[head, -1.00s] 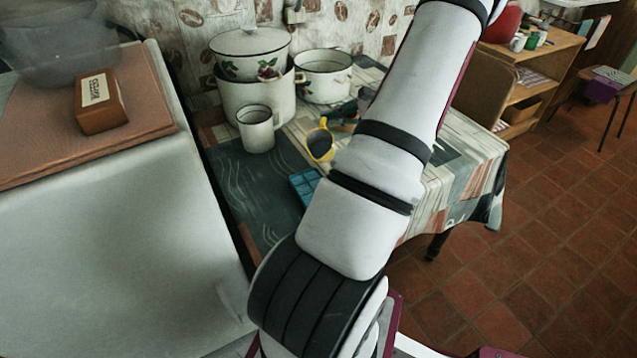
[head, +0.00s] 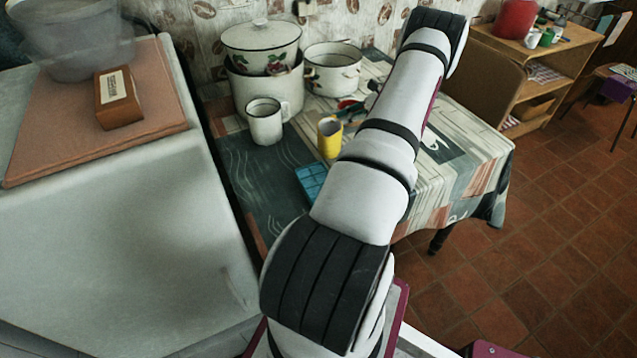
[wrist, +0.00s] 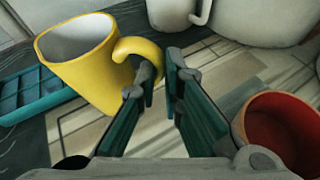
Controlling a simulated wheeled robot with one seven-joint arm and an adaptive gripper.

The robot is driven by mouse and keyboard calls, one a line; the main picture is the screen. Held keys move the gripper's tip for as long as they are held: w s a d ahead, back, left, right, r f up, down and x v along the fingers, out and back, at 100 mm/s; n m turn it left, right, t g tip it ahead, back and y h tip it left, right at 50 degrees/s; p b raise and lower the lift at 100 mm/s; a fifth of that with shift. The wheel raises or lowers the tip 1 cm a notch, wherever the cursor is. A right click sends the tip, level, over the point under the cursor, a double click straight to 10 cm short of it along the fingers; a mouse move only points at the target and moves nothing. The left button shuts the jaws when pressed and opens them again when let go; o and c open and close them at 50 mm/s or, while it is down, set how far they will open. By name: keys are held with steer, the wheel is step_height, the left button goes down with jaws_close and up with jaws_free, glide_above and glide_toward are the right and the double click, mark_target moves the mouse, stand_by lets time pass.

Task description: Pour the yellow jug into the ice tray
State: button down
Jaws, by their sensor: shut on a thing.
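The yellow jug (head: 329,140) looks close to upright in the head view, just behind the blue ice tray (head: 311,181) on the table. In the wrist view, the jug (wrist: 88,68) is at the left, its grey inside showing and its handle towards me. My gripper (wrist: 160,78) is shut on the jug's handle, partly hidden behind the left finger. The ice tray (wrist: 38,92) shows beyond and left of the jug, partly covered by it. I cannot tell whether the jug's base touches the table or what it holds. My arm hides the gripper in the head view.
A white mug (head: 264,124) stands behind and left of the jug, before a lidded pot (head: 262,48) and an open pot (head: 333,72). A red-lined cup (wrist: 288,130) is close to my gripper's right. The dark cloth left of the tray is clear.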

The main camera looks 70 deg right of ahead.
steer(key=shift+w+d+f+m+b, duration=0.1)
steer(key=shift+d+f+m+b, duration=0.2)
steer(key=shift+f, duration=0.05)
step_height(320, 180, up, 6)
steer(key=p, duration=0.4)
steer(key=shift+s+r, duration=0.2)
steer(key=shift+s, duration=0.25)
steer(key=shift+d, duration=0.1)
